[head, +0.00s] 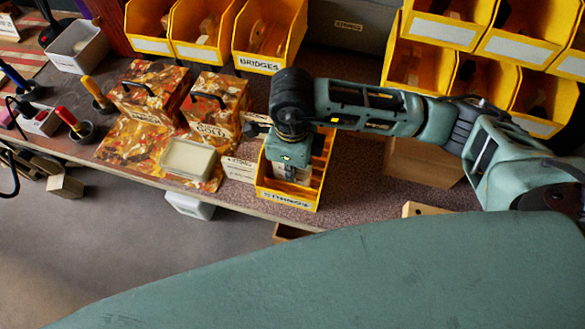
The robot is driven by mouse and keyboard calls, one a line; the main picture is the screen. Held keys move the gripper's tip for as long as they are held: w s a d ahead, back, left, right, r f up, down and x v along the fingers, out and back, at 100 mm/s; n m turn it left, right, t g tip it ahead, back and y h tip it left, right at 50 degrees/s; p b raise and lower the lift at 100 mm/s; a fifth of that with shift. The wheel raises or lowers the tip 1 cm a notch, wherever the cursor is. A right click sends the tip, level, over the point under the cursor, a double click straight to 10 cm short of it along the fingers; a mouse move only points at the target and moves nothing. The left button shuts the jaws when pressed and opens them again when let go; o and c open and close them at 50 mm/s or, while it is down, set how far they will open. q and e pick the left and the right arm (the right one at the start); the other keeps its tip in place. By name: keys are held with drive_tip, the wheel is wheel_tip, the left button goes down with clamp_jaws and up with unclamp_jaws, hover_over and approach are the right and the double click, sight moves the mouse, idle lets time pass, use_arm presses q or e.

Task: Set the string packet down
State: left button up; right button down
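A yellow bin (265,195) with a label that seems to read STRINGS stands at the bench's front edge. Pale packets show inside it, partly hidden by my wrist. More pale packets (239,169) lie stacked just left of the bin. My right arm comes in from the right, and its gripper (289,174) points down into the bin. Its fingers are mostly hidden, so I cannot tell whether they hold a string packet. My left gripper is out of view.
Yellow bins, one labelled BRIDGES (259,65), line the back. Some bench surface (352,190) right of the strings bin is clear.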

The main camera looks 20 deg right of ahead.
drive_tip(key=shift+f, duration=0.95)
drive_tip(key=c, duration=1.8)
unclamp_jaws()
drive_tip(key=shift+o, duration=0.2)
drive_tip(key=shift+r, duration=0.55)
wheel_tip(320, 180, up, 11)
drive_tip(key=shift+r+b, duration=0.1)
drive_tip(key=shift+b, duration=0.9)
